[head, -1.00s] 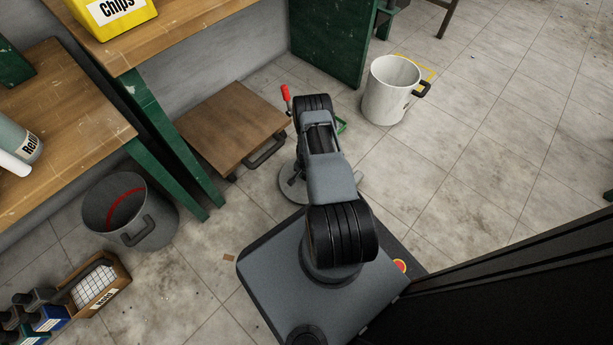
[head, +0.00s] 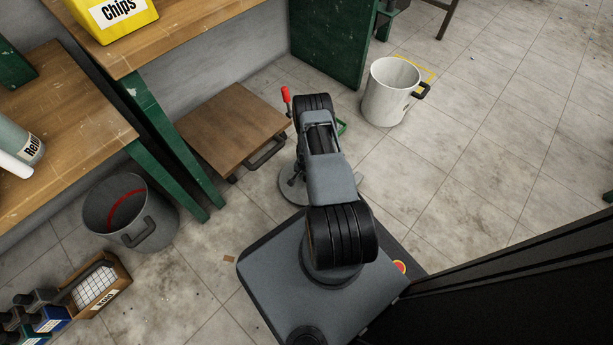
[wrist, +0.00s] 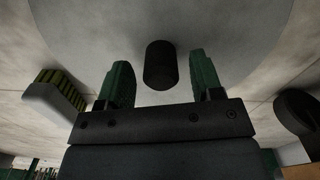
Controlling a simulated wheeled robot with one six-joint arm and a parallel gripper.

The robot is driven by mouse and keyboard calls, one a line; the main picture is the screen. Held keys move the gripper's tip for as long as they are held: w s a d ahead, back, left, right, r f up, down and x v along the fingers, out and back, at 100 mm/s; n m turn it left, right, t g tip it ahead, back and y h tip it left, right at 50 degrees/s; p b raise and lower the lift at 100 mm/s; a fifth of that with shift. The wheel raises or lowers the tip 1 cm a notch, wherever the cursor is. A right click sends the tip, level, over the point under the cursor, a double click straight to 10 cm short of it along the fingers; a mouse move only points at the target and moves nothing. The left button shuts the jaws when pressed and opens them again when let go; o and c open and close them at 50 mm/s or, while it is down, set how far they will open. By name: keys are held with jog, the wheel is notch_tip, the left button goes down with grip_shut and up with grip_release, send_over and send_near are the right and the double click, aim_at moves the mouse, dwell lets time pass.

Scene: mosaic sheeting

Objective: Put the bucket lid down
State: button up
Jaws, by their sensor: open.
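The bucket lid is a wide grey disc in the wrist view (wrist: 245,45), with a dark cylindrical knob (wrist: 160,66) standing up from it. In the head view the lid (head: 294,188) lies low near the floor, mostly hidden under my arm; I cannot tell exactly what it rests on. My gripper (wrist: 158,60) is open, with one green finger on each side of the knob and gaps between them. In the head view my arm hides the gripper. A white bucket (head: 392,95) stands upright and uncovered on the floor; a grey bucket (head: 130,212) stands at the left.
A low wooden dolly (head: 232,125) with a dark handle is left of my arm. A wooden bench (head: 50,125) with green legs is farther left. A green-bristled brush (wrist: 60,90) lies beside the lid. The tiled floor at the right (head: 480,170) is clear.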

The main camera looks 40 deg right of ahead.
jog(key=w+a+r+n+p, duration=0.1)
jog(key=w+a+r+p, duration=0.15)
jog(key=r, duration=1.05)
jog(key=w+a+r+n+p, duration=0.1)
jog(key=w+r+n+p, duration=0.15)
jog(key=r, duration=1.05)
jog(key=a+r+n+t, duration=0.1)
jog(key=a+r+n, duration=0.35)
jog(key=r, duration=1.15)
jog(key=s+a+r+n, duration=0.2)
jog(key=s+a+r, duration=0.4)
jog(key=s+r, duration=0.2)
jog(key=s+a+r+n+t, duration=0.1)
jog(key=s+a+r+n, duration=0.2)
jog(key=s+a+r, duration=0.3)
jog(key=s+r, duration=0.2)
jog(key=s, duration=0.1)
jog(key=shift+a+t, duration=0.3)
jog(key=shift+r, duration=0.15)
